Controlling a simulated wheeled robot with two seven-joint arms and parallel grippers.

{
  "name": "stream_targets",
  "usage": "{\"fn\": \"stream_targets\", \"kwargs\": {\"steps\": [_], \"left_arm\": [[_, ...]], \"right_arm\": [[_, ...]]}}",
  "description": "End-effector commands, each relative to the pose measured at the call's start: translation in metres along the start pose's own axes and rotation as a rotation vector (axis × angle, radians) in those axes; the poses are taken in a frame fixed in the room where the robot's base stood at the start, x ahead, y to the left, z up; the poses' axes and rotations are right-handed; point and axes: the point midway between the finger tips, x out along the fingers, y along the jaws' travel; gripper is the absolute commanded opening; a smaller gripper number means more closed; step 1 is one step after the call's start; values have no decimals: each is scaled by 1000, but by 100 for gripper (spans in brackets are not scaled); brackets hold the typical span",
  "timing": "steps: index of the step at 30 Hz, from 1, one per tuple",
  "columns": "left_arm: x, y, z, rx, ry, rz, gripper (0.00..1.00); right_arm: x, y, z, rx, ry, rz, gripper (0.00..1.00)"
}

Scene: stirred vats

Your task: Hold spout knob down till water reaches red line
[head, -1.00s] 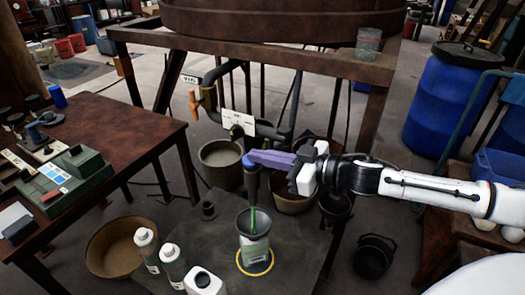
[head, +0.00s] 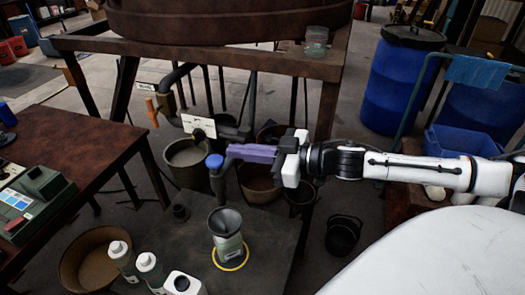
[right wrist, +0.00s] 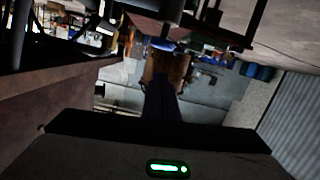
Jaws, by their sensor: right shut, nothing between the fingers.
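The spout (head: 216,182) stands upright with a blue knob (head: 214,161) on top. The knob also shows in the right wrist view (right wrist: 160,44), beyond the fingertips. Below the spout, a dark funnel (head: 225,220) sits in a pale container (head: 229,246) inside a yellow ring (head: 232,262). No stream shows between spout and funnel. I cannot make out a red line or the water level. My right gripper (head: 231,151) is shut and empty, its purple fingers just right of the knob and at about its height; I cannot tell whether they touch it. My left gripper is out of view.
White bottles (head: 149,268) stand left of the container on the dark low table (head: 270,230). A bucket (head: 187,160) and an orange-handled pipe (head: 151,112) are behind the spout. A large vat (head: 220,20) on a wooden frame is above. A black bucket (head: 343,232) is on the floor to the right.

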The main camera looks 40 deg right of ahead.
Motion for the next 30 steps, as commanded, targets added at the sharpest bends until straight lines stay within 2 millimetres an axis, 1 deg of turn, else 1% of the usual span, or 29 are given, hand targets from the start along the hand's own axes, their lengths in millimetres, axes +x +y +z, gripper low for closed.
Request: {"fn": "stream_targets", "kwargs": {"steps": [9,15,21,30], "left_arm": [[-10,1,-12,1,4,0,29],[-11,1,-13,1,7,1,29],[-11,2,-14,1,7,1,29],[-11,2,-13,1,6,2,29]], "right_arm": [[-32,0,-1,2,-4,-1,0],[-46,0,-1,2,-1,-1,0],[-53,0,-2,0,1,-2,0],[-54,0,-2,-2,2,-1,0]]}}
